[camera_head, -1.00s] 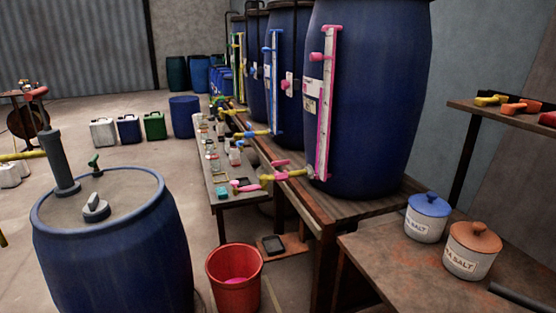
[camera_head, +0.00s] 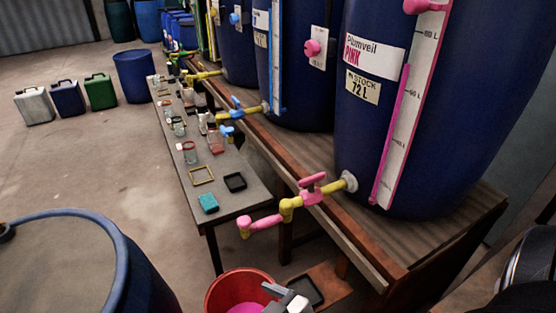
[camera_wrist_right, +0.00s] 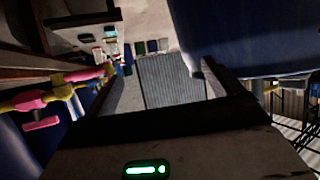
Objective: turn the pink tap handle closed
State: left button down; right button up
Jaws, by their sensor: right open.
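The pink tap handle (camera_head: 313,186) sits on top of a yellow pipe (camera_head: 290,205) at the foot of the blue barrel (camera_head: 440,110) labelled PINK. Its bar looks roughly in line with the pipe. The pink spout (camera_head: 258,222) points out over the floor. In the right wrist view the handle (camera_wrist_right: 40,124) shows at the left, upside down. My right gripper (camera_head: 284,295) is at the bottom edge of the head view, below and in front of the tap, apart from it, open and empty. My left gripper is out of view.
A red bucket (camera_head: 213,292) with pink liquid stands below the spout, partly behind my right gripper. A low table (camera_head: 225,180) with jars and a teal sponge (camera_head: 208,203) is left of the tap.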

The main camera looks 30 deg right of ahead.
jog(key=w+r+n+t+y, duration=0.1)
jog(key=w+r+n+t, duration=0.15)
jog(key=w+r, duration=0.3)
notch_tip(320, 180, up, 15)
jog(key=n+g+h+b, duration=0.4)
jog(key=n+g, duration=0.6)
jog(key=n, duration=1.9)
send_over(313, 177)
jog(key=s, duration=0.6)
jog(key=h, duration=0.1)
jog(key=x, duration=1.5)
jog(key=shift+w+a+f+p, duration=0.15)
jog(key=shift+a+f+p, duration=0.2)
jog(key=shift+f, duration=0.05)
